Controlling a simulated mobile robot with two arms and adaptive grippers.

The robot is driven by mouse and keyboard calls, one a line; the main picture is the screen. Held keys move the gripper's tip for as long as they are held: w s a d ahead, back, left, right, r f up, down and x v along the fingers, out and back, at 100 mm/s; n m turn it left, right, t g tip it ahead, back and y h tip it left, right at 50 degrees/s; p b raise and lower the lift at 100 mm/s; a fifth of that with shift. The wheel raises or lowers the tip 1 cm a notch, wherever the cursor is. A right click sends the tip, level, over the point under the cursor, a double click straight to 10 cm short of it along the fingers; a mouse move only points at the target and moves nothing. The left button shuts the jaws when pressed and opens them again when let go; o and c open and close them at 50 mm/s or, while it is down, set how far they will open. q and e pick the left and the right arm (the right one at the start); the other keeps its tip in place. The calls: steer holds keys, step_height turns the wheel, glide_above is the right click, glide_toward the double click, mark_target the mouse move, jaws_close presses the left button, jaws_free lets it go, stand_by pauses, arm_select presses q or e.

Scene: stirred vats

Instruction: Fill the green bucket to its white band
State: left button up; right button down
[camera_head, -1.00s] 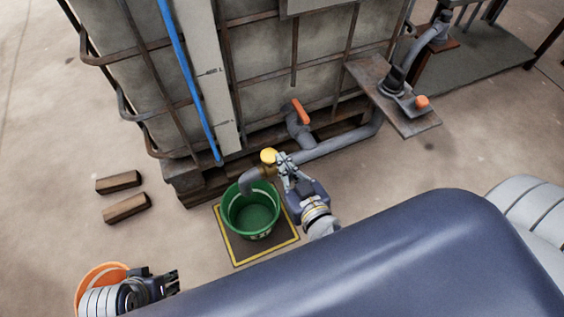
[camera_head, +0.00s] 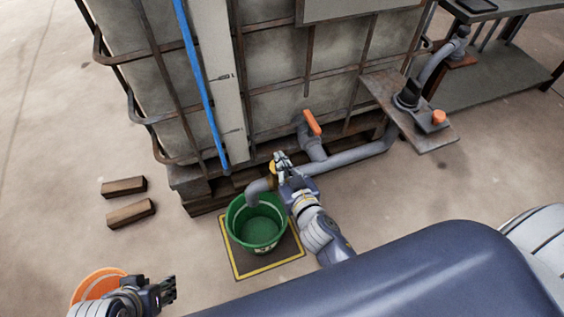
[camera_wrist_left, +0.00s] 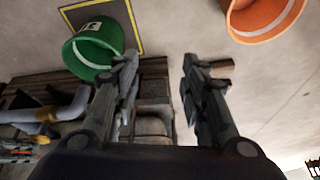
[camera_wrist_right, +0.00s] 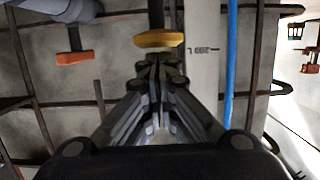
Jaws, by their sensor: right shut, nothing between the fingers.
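The green bucket (camera_head: 238,226) stands on a dark mat with a yellow border (camera_head: 235,265), under the end of a grey spout pipe (camera_head: 258,187). Its inside looks green; I cannot make out a liquid level. It also shows in the left wrist view (camera_wrist_left: 88,47). A yellow valve handle (camera_head: 272,168) sits on the pipe, and shows in the right wrist view (camera_wrist_right: 160,39). My right gripper (camera_head: 281,157) is shut and empty, right by the yellow handle; contact is unclear. My left gripper (camera_head: 172,288) is open and empty, near the orange bucket (camera_head: 92,286).
The caged tank (camera_head: 280,60) with a blue tube (camera_head: 200,85) stands behind the bucket. An orange-handled valve (camera_head: 312,122) is on its outlet. Two wooden blocks (camera_head: 126,187) lie on the floor at left. A plate with an orange knob (camera_head: 438,118) is at right.

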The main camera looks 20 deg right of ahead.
step_height(320, 180, down, 2)
steer(key=shift+f+b, duration=0.2)
steer(key=shift+b, duration=0.65)
arm_select(q)
steer(key=w+d+r+t, duration=0.1)
steer(key=w+r+t, duration=0.1)
steer(key=w, duration=0.2)
steer(key=w+d+r+t+h, duration=0.1)
steer(key=w+d+t, duration=0.1)
steer(key=w, duration=0.2)
steer(key=shift+w+r+t, duration=0.3)
steer(key=shift+r, duration=0.05)
stand_by(5.9)
